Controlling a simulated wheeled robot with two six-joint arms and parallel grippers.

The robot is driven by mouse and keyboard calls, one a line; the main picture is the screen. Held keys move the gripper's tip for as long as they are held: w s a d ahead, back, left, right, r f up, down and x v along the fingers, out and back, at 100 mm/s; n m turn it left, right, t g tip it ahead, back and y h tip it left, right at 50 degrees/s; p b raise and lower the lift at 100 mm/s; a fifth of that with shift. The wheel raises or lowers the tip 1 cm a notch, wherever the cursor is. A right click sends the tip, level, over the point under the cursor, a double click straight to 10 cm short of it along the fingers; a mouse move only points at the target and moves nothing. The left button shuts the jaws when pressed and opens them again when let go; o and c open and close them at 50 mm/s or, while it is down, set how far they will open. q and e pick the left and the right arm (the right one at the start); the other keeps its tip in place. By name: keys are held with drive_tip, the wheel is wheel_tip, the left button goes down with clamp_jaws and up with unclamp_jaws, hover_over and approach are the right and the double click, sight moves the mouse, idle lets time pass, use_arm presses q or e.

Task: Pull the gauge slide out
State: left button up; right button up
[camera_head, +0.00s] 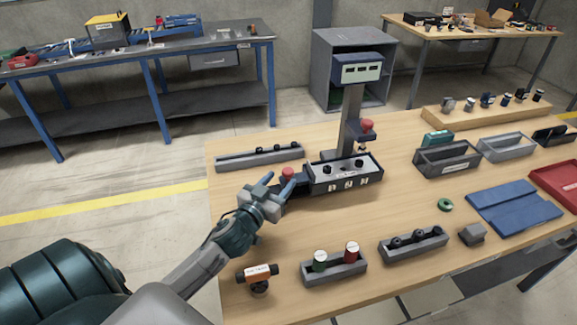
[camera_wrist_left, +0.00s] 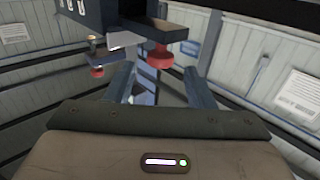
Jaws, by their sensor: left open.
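The gauge stand (camera_head: 343,177) is a dark block on the wooden table, with a column and a display (camera_head: 361,71) above it. A dark slide (camera_head: 293,188) with a red knob (camera_head: 288,172) sticks out of the block's left side. My left gripper (camera_head: 278,187) is open beside the slide's outer end. In the left wrist view the red knob (camera_wrist_left: 160,57) shows beyond and between the open fingers (camera_wrist_left: 163,80). I see no firm contact with it. My right gripper is out of view.
A narrow grey rail tray (camera_head: 259,157) lies behind my left gripper. The table left of the slide is mostly clear.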

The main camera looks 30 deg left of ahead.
sight(285, 174)
use_arm(q)
drive_tip(key=w+p, duration=0.1)
drive_tip(key=w, duration=0.3)
drive_tip(key=shift+w+a+r+p, duration=0.1)
drive_tip(key=shift+w+a+p, duration=0.05)
drive_tip(key=shift+p, duration=0.15)
drive_tip(key=shift+w, duration=0.5)
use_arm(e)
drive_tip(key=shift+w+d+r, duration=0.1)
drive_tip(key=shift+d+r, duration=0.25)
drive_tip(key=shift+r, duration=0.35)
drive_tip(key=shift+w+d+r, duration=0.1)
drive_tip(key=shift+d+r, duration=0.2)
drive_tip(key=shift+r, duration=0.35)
use_arm(q)
drive_tip(key=c, duration=0.9)
clamp_jaws()
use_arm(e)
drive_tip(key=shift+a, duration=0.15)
